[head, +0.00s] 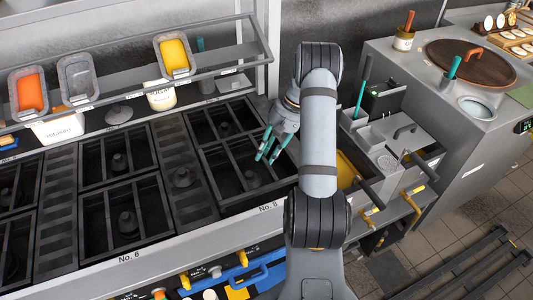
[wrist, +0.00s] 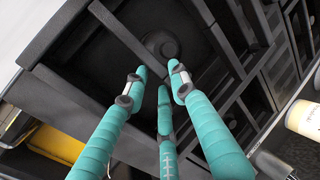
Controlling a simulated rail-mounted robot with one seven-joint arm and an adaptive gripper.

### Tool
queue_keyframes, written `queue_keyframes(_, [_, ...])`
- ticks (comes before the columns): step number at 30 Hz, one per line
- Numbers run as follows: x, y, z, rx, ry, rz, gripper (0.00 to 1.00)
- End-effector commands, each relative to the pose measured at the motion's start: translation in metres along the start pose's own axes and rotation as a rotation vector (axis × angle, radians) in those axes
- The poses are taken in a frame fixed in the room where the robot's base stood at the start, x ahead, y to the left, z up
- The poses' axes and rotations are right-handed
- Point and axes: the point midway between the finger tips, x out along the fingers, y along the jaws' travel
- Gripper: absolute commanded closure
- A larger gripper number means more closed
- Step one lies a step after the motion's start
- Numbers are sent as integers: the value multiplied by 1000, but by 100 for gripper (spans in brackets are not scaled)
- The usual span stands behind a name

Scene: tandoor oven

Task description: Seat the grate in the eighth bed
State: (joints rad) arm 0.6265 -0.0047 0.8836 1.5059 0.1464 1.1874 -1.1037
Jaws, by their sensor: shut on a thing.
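The grate (head: 230,144) is a dark, open rectangular frame with thin bars. It lies over or just above the front right bed of the stove, by the label No. 8 (head: 269,208). My gripper (head: 270,157) has three teal fingers and points down over this bed. In the wrist view, my gripper (wrist: 160,80) is closed around a dark bar of the grate (wrist: 118,28). A round burner (wrist: 162,45) shows below the bars. I cannot tell whether the grate rests fully flat, and my arm hides part of its right side.
Other beds with grates and burners lie to the left, including one by the label No. 6 (head: 128,258). A shelf with an orange tub (head: 31,93) and a yellow tub (head: 175,55) runs behind. A grey counter with a round brown lid (head: 470,64) stands at right.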

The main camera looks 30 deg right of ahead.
Motion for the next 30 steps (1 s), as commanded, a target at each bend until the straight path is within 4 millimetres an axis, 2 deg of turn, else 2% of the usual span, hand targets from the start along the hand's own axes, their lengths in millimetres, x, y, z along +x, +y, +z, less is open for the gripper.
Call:
queue_keyframes(13, [-1, -1, -1, 2, 3, -3, 100])
queue_keyframes(30, [10, 4, -1, 2, 3, -3, 100])
